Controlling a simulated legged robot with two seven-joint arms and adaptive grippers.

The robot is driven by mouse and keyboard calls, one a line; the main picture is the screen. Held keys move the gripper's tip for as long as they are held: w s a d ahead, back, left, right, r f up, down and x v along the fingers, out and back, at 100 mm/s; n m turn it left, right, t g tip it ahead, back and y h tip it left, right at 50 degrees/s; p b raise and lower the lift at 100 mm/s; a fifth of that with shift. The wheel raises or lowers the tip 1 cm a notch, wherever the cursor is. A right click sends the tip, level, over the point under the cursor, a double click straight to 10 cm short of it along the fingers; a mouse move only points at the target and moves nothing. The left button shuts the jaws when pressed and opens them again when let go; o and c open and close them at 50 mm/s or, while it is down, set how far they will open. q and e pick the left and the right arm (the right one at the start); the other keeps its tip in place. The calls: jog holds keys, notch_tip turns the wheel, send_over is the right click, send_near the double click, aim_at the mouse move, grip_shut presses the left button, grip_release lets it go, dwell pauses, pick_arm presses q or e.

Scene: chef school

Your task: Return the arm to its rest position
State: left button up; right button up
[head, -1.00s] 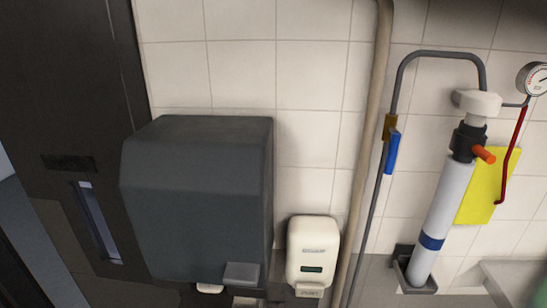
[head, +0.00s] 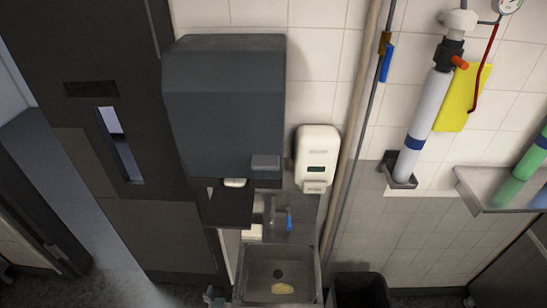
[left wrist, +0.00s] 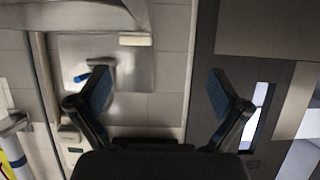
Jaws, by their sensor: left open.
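My left gripper (left wrist: 158,95) is open in the left wrist view, with its two dark, blue-padded fingers spread wide and nothing between them. In the head view only a small part of what appears to be my left gripper (head: 213,297) shows at the bottom edge, left of the sink (head: 243,285). Most of the left arm is out of the head view. My right gripper and arm are in neither view.
A dark towel dispenser (head: 225,105) and a white soap dispenser (head: 317,150) hang on the tiled wall above the sink. A dark bin (head: 360,290) stands right of the sink. A metal shelf (head: 490,190) is at the right; an open doorway is at left.

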pick_arm(q)
jog(key=s+a+m+g, duration=0.15)
jog(key=s+g, duration=0.35)
jog(key=s, duration=0.5)
jog(key=s+a+g, duration=0.3)
jog(key=s+g, duration=0.1)
jog(key=s, duration=0.6)
notch_tip(320, 180, down, 29)
jog(key=s+g+b, duration=0.2)
jog(key=s, duration=0.1)
jog(key=s+a+f+g+b, duration=0.1)
jog(key=s+a+f+b, duration=0.1)
jog(key=s+f, duration=1.5)
jog(key=shift+a+f, duration=0.6)
jog(key=shift+f, duration=0.1)
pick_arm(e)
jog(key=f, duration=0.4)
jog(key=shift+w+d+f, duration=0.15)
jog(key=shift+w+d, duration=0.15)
pick_arm(q)
jog(key=shift+s+m, duration=0.1)
jog(key=shift+m, duration=0.15)
